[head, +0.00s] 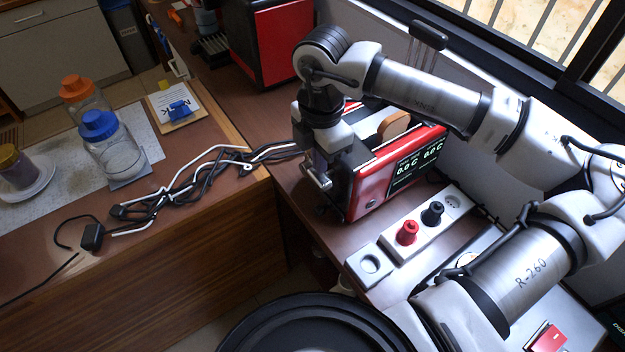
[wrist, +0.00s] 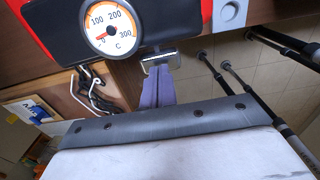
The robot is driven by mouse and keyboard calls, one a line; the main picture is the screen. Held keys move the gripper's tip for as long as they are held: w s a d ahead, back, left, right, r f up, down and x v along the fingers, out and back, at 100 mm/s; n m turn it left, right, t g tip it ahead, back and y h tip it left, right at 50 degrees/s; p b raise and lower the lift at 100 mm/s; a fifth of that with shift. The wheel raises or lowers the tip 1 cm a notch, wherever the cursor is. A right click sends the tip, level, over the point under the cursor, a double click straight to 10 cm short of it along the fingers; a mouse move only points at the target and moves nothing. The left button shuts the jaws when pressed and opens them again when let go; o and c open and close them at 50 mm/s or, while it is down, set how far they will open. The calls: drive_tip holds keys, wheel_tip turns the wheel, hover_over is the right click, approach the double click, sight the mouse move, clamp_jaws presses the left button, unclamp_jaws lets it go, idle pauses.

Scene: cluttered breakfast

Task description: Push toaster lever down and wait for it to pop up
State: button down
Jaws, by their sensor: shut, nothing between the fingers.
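The red and black toaster (head: 372,188) stands on the brown counter, with a brown bread slice (head: 393,125) sticking up out of its top. Its side display reads 0.0 C twice. In the wrist view, the toaster's dark end carries a round dial (wrist: 110,28) marked in C. A silver lever (wrist: 158,59) juts from that end. My gripper (wrist: 159,82) is shut and empty, its fingertips right at the lever; I cannot tell whether they touch. In the head view my wrist covers the toaster's near end.
A panel with red (head: 407,232) and black (head: 433,213) knobs lies right of the toaster. Tangled cables (head: 185,180) lie on the left counter, near blue-lidded (head: 112,152) and orange-lidded (head: 84,97) jars. A red-fronted box (head: 284,40) stands behind. A black round pan (head: 262,325) is in front.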

sight(315, 177)
drive_tip(key=shift+f+b, duration=3.6)
drive_tip(key=shift+b, duration=0.5)
drive_tip(key=shift+s+a+r+p, duration=0.15)
drive_tip(key=shift+a+r+p, duration=0.1)
drive_tip(key=shift+r, duration=0.55)
drive_tip(key=shift+s+a+r+p, duration=0.15)
drive_tip(key=shift+r+p, duration=0.05)
drive_tip(key=shift+r, duration=0.6)
drive_tip(key=s+a+r+p, duration=0.2)
drive_tip(key=s+a+r, duration=0.1)
drive_tip(key=r, duration=0.3)
drive_tip(key=shift+a, duration=0.55)
drive_tip(key=shift+s+f, duration=0.1)
